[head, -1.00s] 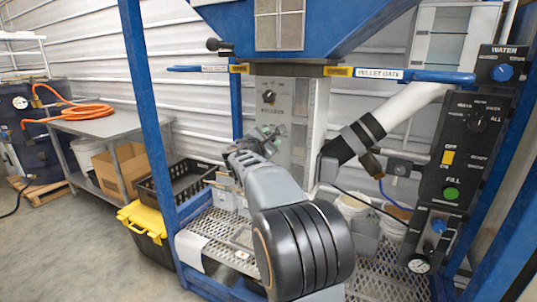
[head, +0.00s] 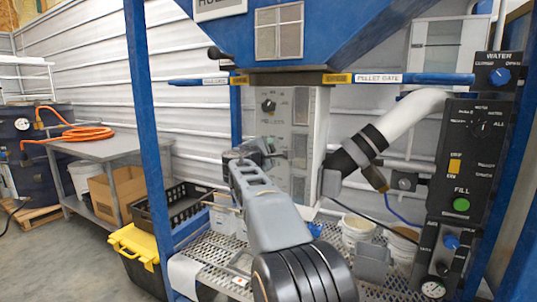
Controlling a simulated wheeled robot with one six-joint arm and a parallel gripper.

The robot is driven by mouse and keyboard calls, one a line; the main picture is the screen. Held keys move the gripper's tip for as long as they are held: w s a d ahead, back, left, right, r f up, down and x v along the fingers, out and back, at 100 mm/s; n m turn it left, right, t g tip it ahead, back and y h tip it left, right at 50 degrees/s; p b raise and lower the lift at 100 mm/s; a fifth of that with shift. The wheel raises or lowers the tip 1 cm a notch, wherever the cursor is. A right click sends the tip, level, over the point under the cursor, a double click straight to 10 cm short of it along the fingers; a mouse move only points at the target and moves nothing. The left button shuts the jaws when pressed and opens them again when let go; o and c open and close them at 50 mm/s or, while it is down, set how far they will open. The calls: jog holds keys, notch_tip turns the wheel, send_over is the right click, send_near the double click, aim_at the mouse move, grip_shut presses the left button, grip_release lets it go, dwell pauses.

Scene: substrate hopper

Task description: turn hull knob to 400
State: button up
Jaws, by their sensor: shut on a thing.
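A white control panel (head: 318,120) stands under the blue hopper. A black knob (head: 268,105) is on its upper part, with a label below that is too blurred to read surely. My gripper (head: 262,150) is against the panel's left part, below that upper knob. It is shut on the hull knob, which the gripper and my wrist hide. The knob's pointer and the 400 mark cannot be seen.
A blue frame post (head: 150,150) stands left of my arm. A grated shelf (head: 215,250) with white buckets (head: 357,230) lies below. A black control box (head: 468,150) is at the right. A white pipe (head: 412,115) slants beside the panel.

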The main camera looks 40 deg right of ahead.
dwell(0.3)
jog(key=o, duration=0.9)
jog(key=b+v, duration=0.1)
jog(key=v, duration=1.3)
jog(key=shift+d+f, duration=0.1)
